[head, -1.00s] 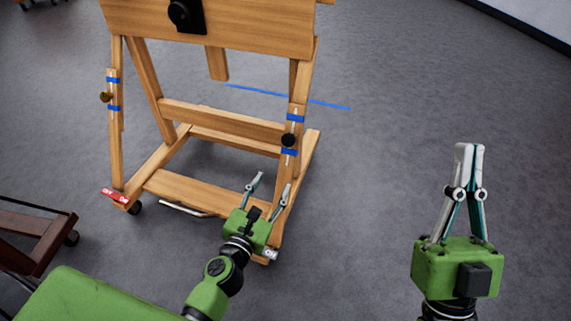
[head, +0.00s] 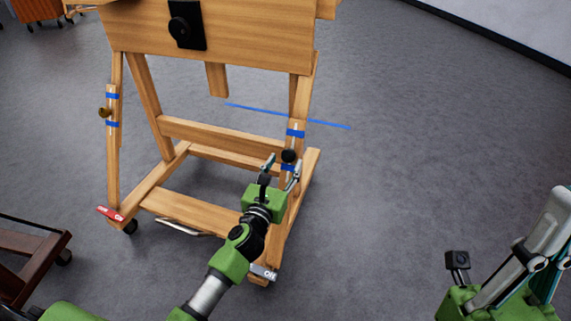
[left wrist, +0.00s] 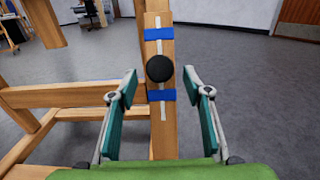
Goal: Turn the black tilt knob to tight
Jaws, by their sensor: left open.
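The black tilt knob (head: 288,156) is a round knob on the slotted right-hand post of the wooden easel, between two blue bands. In the left wrist view the knob (left wrist: 160,69) sits ahead, between the fingertips and a little above them. My left gripper (head: 282,168) is open around the post's line, with a finger on each side. It holds nothing, and I see no contact with the knob. In the left wrist view its teal-padded fingers (left wrist: 160,82) stand wide apart. My right gripper (head: 562,195) is at the right edge, partly cut off, fingers together and empty.
A brass knob (head: 104,113) is on the easel's left post. Another black knob (head: 180,29) is on the upper panel (head: 245,45). Red (head: 110,213) and grey (head: 263,272) caster tags are at the base. A dark wooden frame (head: 35,262) stands at left. Floor at right is clear.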

